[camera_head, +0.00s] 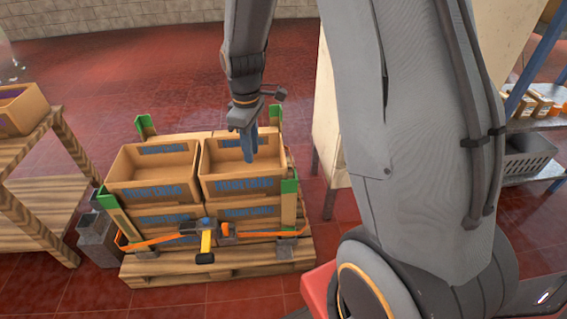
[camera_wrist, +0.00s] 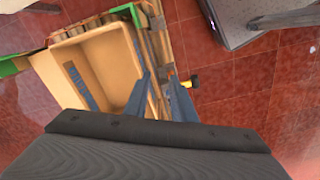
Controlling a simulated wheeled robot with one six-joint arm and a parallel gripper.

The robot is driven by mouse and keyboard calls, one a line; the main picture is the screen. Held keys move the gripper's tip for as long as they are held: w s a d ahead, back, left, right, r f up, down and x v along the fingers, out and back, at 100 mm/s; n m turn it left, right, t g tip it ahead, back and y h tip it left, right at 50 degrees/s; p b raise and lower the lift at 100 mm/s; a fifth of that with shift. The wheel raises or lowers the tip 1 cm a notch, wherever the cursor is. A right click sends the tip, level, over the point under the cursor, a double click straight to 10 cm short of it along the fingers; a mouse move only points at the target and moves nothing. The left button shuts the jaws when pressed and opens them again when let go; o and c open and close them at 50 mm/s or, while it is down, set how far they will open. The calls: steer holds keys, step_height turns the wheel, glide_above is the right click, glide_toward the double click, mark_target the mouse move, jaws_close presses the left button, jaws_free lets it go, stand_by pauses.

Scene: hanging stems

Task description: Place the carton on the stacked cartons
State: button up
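An open tan carton with blue lettering (camera_head: 243,186) sits at the top right of the stack. It lies beside another open carton (camera_head: 152,190) at the same level. Closed-looking stacked cartons (camera_head: 160,217) show below them on a wooden pallet (camera_head: 220,268). My gripper (camera_head: 250,158) points down over the right-hand carton. In the wrist view, its blue fingers (camera_wrist: 160,100) are spread, with a tan carton edge showing between them. The carton (camera_wrist: 105,68) lies at the left finger there. Whether the fingers touch it cannot be told.
Green corner posts (camera_head: 290,187) and an orange strap (camera_head: 150,241) surround the stack. A yellow-handled tool (camera_head: 206,243) hangs at the front. A wooden table (camera_head: 45,150) with a filled carton (camera_head: 20,112) stands left. A shelf with a grey crate (camera_head: 527,157) is right.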

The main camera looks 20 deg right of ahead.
steer(key=s+r+m, duration=0.5)
steer(key=s, duration=0.5)
steer(key=s+d+r+m, duration=0.1)
steer(key=s+r+m, duration=0.4)
steer(key=s, duration=0.5)
steer(key=shift+s+d+r, duration=0.3)
steer(key=shift+s+r, duration=0.05)
steer(key=shift+r, duration=0.1)
steer(key=shift+r, duration=0.1)
steer(key=r+p, duration=0.1)
steer(key=p, duration=0.2)
steer(key=r+p, duration=0.2)
steer(key=p, duration=0.1)
steer(key=s+a+r+p, duration=0.1)
steer(key=r+p, duration=0.1)
steer(key=p, duration=0.2)
steer(key=shift+r, duration=0.15)
steer(key=shift+o, duration=0.3)
